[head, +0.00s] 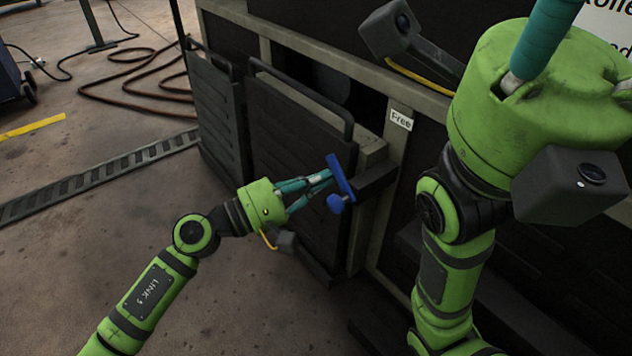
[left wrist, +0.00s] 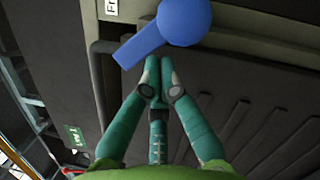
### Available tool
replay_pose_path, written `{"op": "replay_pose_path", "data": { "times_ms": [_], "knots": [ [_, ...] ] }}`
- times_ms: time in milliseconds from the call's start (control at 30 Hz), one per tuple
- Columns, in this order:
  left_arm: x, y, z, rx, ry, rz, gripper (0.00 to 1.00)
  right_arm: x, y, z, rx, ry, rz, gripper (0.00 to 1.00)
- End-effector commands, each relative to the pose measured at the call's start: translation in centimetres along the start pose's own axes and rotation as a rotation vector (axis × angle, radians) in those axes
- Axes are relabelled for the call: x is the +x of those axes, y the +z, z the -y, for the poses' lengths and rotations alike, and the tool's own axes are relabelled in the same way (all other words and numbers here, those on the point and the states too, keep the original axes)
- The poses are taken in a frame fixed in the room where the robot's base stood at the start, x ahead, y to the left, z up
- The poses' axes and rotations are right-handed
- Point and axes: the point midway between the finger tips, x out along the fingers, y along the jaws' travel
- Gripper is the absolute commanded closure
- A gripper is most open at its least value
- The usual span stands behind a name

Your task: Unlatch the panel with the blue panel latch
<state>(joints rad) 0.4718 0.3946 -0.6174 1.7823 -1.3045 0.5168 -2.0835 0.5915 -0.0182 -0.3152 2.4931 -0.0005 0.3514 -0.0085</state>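The blue panel latch (head: 340,178) sits at the right edge of a dark panel (head: 298,130), a bar with a round knob at its lower end. In the left wrist view the blue latch (left wrist: 184,20) shows its knob and bar just beyond my fingertips. My left gripper (head: 327,180) points at the latch, its teal fingers drawn together at the tips. In the left wrist view the left gripper (left wrist: 159,76) shows nothing between the tips; whether they touch the bar is unclear. My right gripper (head: 545,45) is large at the upper right, its fingertips out of frame.
A "Free" label (head: 400,119) is on the frame post right of the panel. Another dark panel (head: 218,112) stands to the left. Brown hose (head: 135,80) lies on the floor behind, near a floor grate (head: 95,178). The floor left of the panels is mostly open.

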Motion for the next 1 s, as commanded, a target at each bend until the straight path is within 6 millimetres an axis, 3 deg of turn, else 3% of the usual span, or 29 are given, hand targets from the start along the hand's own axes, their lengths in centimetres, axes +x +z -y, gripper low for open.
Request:
{"op": "replay_pose_path", "data": {
  "times_ms": [1000],
  "knots": [
    [0.6,2.3,-1.3,0.503,-0.127,0.002,1.00,-1.1,-0.9,0.8,0.013,-0.001,-0.007,0.60]
  ]
}}
